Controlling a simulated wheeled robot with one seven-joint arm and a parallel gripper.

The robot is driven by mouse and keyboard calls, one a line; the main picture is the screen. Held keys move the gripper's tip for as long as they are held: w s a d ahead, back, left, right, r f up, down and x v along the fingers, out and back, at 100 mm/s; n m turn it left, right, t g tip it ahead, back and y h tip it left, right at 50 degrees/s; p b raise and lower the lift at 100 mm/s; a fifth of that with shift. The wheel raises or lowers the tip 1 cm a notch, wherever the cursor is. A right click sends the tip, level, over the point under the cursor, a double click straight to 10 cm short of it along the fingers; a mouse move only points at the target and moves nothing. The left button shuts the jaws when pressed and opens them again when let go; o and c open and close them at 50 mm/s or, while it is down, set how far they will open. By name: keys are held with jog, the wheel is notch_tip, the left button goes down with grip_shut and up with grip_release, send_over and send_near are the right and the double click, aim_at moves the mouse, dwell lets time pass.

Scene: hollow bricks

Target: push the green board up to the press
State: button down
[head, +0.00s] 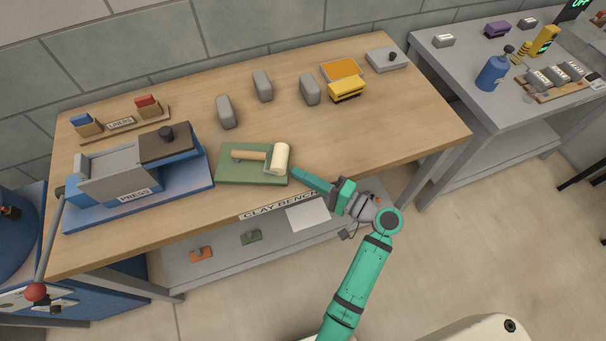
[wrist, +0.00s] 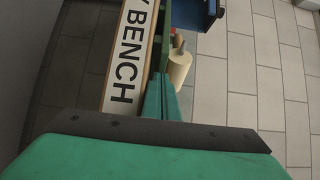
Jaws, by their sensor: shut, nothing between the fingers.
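The green board (head: 245,174) lies flat on the wooden bench, just right of the press (head: 134,178) and its blue base. Their edges are very close; I cannot tell whether they touch. A roller (head: 280,158) with a cream drum and wooden handle rests on the board and also shows in the wrist view (wrist: 180,66). My gripper (head: 296,172) is shut and empty, its fingertips at the board's right edge; contact is unclear. The wrist view shows the closed fingers (wrist: 161,98) beside the bench's front edge, with a sliver of the board beyond.
Grey blocks (head: 225,111) stand behind the board. A yellow toy-like vehicle (head: 347,90) and an orange-filled tray (head: 341,69) are at the back right. The press lever with a red knob (head: 36,291) hangs at the left. The bench right of my gripper is clear.

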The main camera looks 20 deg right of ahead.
aim_at(315, 173)
jog(key=d, duration=0.3)
jog(key=shift+d, duration=0.25)
jog(key=v, duration=1)
jog(key=shift+s+d, duration=0.15)
jog(key=shift+d, duration=0.1)
